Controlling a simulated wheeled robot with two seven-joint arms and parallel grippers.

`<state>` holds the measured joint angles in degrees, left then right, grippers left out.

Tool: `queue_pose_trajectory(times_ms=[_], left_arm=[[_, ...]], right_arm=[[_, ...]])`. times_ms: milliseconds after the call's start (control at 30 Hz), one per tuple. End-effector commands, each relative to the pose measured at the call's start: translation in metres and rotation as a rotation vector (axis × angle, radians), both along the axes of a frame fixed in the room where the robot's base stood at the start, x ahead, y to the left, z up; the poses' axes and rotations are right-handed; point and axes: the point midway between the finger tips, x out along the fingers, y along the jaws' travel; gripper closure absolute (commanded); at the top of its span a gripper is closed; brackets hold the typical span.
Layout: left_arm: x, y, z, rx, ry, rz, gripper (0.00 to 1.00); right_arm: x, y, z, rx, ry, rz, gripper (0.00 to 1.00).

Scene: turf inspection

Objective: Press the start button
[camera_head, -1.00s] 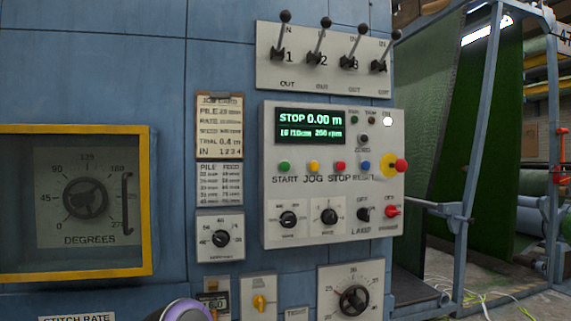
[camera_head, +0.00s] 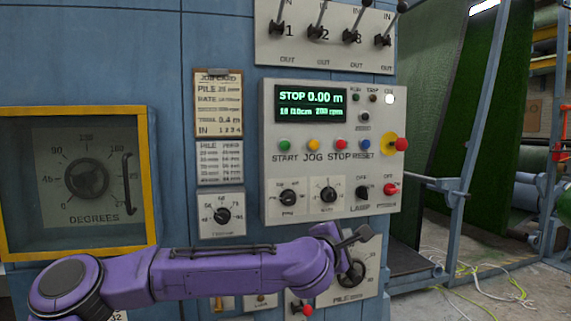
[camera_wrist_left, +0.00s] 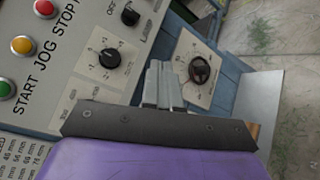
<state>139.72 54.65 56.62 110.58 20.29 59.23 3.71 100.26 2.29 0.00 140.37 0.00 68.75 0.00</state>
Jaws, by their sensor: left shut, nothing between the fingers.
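The green start button (camera_head: 284,145) sits at the left of a button row on the control panel (camera_head: 390,222), above the word START. In the left wrist view the start button (camera_wrist_left: 6,90) shows at the left edge. My left gripper (camera_head: 358,236) is below the panel's lower part, in front of the pile dial, right of and below the start button and apart from it. In the left wrist view the gripper's fingers (camera_wrist_left: 162,84) are together and empty. My right gripper is not in view.
Yellow JOG (camera_head: 313,145), red STOP (camera_head: 340,145) and blue RESET (camera_head: 365,145) buttons share the row. A red emergency knob (camera_head: 401,144) sticks out at the right. The display (camera_head: 310,102) reads STOP 0.00 m. Levers (camera_head: 318,20) stand above; a yellow-framed window (camera_head: 150,190) is left.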

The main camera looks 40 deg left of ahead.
Motion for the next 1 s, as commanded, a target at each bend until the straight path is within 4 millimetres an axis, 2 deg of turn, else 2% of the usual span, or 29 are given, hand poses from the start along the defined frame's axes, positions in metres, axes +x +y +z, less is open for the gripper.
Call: queue_pose_trajectory(times_ms=[33,200,300,433,600,1000], left_arm=[[-0.001,0.011,0.024,-0.044,-0.033,0.013,1.00],[-0.013,0.048,0.099,-0.195,-0.143,0.040,1.00],[-0.022,0.071,0.137,-0.282,-0.201,0.049,1.00],[-0.033,0.096,0.171,-0.383,-0.255,0.052,1.00],[-0.036,0.109,0.193,-0.468,-0.281,0.034,1.00],[-0.034,0.107,0.194,-0.483,-0.280,0.017,1.00]], right_arm=[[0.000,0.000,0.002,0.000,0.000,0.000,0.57],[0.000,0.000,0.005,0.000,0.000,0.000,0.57],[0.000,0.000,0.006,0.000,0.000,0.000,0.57],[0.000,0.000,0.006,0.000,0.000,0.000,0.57],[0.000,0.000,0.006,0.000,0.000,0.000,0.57],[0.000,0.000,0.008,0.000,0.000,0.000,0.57]])
